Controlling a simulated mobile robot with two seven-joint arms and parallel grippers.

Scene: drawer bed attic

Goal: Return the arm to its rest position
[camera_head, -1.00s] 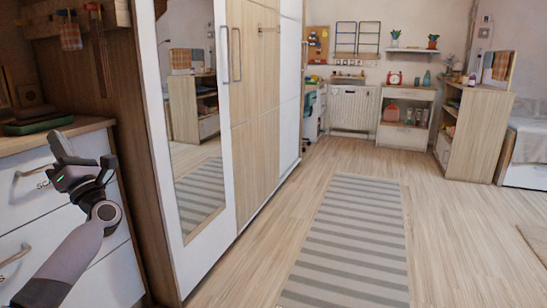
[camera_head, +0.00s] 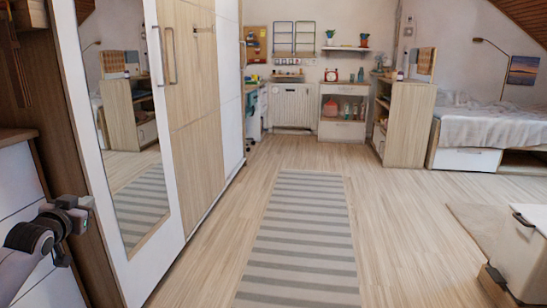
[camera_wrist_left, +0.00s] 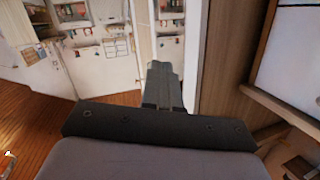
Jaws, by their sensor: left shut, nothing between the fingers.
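My left gripper (camera_head: 78,208) is at the lower left of the head view, in front of the white drawer unit (camera_head: 22,225) and left of the mirrored wardrobe. Its fingers are shut with nothing between them. In the left wrist view the closed fingers (camera_wrist_left: 163,85) point away from the camera, and nothing is held there. My right gripper is in neither view.
The wardrobe with a mirror door (camera_head: 130,130) stands close to the right of the gripper. A striped rug (camera_head: 300,240) lies on the open wooden floor. A shelf unit (camera_head: 405,125) and a bed (camera_head: 480,130) stand at the back right.

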